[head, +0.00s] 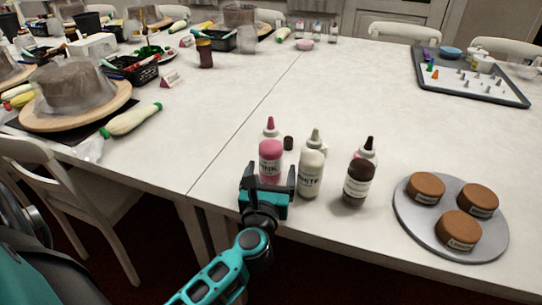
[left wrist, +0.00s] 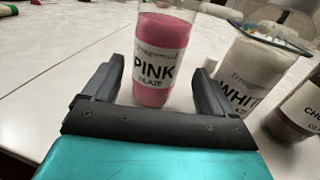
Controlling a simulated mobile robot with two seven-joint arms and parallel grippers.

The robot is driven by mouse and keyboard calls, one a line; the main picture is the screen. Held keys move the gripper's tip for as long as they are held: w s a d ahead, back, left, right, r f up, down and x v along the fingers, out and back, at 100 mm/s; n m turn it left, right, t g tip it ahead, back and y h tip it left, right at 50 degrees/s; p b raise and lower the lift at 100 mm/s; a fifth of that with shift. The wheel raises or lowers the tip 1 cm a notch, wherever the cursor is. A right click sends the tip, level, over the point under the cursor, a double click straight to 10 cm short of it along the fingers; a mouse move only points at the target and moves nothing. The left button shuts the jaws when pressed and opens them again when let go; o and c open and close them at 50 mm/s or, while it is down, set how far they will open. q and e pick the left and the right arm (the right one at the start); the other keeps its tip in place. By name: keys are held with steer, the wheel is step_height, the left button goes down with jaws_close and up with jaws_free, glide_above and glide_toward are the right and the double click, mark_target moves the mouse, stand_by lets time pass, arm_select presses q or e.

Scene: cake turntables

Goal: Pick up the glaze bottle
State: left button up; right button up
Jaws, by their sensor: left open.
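A pink glaze bottle (head: 270,158) stands upright on the table near its front edge. It also shows in the left wrist view (left wrist: 161,50), with its label reading PINK. My left gripper (head: 267,183) is open just in front of it; in the left wrist view the two fingers lie on either side of the bottle's lower part, with gaps visible. A white glaze bottle (head: 311,170) stands close to the right finger, and it shows in the left wrist view (left wrist: 245,75). A dark chocolate glaze bottle (head: 359,178) stands further right. My right gripper is not in view.
A round grey board (head: 428,226) with three brown cakes is at the right. A small dark jar (head: 288,143) stands behind the bottles. A grey tray (head: 480,92) lies at the back right. The table's middle is clear; cake turntables stand on the left.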

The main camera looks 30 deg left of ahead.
mark_target(272, 158)
arm_select(q)
steer(key=x, duration=0.5)
steer(key=shift+a, duration=0.25)
steer(key=shift+c, duration=0.2)
steer(key=c, duration=0.7)
steer(key=shift+r, duration=0.15)
